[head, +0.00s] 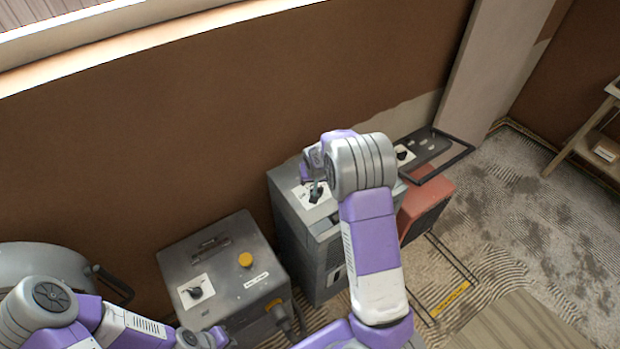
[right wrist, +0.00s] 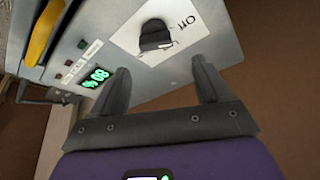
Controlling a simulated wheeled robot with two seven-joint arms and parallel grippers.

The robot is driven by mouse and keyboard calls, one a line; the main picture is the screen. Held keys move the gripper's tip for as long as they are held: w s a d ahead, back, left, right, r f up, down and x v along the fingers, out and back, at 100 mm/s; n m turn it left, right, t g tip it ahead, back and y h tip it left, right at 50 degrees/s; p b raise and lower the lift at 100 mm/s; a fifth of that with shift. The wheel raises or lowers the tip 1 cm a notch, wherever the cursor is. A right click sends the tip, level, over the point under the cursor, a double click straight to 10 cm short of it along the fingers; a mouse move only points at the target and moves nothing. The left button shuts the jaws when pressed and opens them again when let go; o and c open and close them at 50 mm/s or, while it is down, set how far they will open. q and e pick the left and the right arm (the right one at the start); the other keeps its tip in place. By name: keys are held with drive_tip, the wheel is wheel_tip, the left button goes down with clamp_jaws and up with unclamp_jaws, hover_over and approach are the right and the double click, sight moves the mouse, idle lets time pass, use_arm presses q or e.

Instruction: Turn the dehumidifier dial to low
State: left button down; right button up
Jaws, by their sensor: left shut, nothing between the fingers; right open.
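The dehumidifier, taken to be the grey cabinet (head: 318,270), stands against the brown wall in the head view. A white dial plate (head: 303,196) is on its top; the right gripper partly hides the dial there. In the right wrist view the black dial (right wrist: 156,38) sits on its white plate, with printed marks partly legible, and a green display (right wrist: 96,77) is beside it. My right gripper (right wrist: 160,78) is open, its fingers apart and pointing at the dial, with nothing visibly held. My left gripper (head: 214,337) is shut and empty at the bottom edge of the head view.
A grey box (head: 225,282) with its own dial (head: 196,292) and a yellow button (head: 246,260) stands to the left. A red machine (head: 424,205) with a black handle (head: 452,160) stands close on the right. Rough floor (head: 525,240) is open farther right.

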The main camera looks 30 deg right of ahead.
drive_tip(key=x, duration=0.6)
drive_tip(key=shift+s+f, duration=0.2)
drive_tip(key=shift+s, duration=0.25)
drive_tip(key=c, duration=1)
